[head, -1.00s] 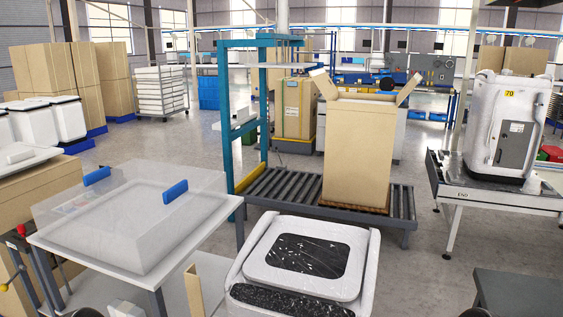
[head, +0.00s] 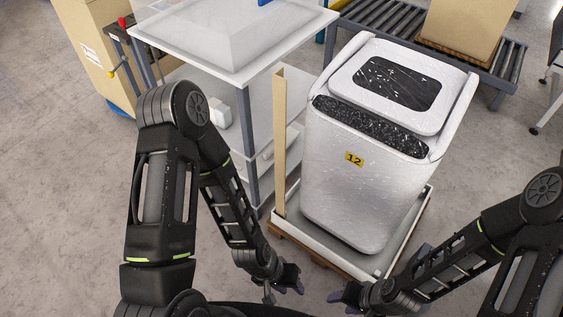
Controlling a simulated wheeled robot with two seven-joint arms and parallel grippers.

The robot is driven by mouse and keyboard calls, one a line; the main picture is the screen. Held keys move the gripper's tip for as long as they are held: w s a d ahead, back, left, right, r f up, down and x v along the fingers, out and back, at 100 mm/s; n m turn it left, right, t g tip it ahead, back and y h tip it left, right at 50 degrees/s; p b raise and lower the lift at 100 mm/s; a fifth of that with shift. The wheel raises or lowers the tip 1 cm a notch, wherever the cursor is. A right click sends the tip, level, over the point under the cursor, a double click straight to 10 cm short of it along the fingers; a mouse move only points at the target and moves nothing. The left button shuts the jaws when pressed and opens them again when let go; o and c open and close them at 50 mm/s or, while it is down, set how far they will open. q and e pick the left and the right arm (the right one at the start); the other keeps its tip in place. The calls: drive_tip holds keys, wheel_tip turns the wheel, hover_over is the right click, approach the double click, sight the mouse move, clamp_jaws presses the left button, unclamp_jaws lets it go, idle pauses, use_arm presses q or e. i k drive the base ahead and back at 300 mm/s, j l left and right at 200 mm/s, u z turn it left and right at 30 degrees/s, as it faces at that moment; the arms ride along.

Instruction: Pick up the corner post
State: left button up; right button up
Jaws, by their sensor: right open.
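The corner post (head: 279,140) is a tall, thin tan strip. It stands upright at the left corner of the base tray under a white appliance (head: 345,185) marked 12, beside the appliance's left side. My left gripper (head: 285,290) is low in front of the base, below and apart from the post; its fingers look spread and hold nothing visible. My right gripper (head: 345,298) is open and empty, at the lower right in front of the base, further from the post.
A white table (head: 232,72) with a clear cover and a grey leg (head: 252,150) stands close to the post's left. A roller conveyor (head: 400,30) with a cardboard box (head: 465,25) is behind the appliance. Floor (head: 70,230) at the left is clear.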

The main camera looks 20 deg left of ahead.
sight(279, 83)
drive_tip(key=k+z, duration=0.2)
drive_tip(key=z, duration=0.95)
drive_tip(key=u, duration=1.7)
drive_tip(key=i+z, duration=0.55)
drive_tip(key=z, duration=0.3)
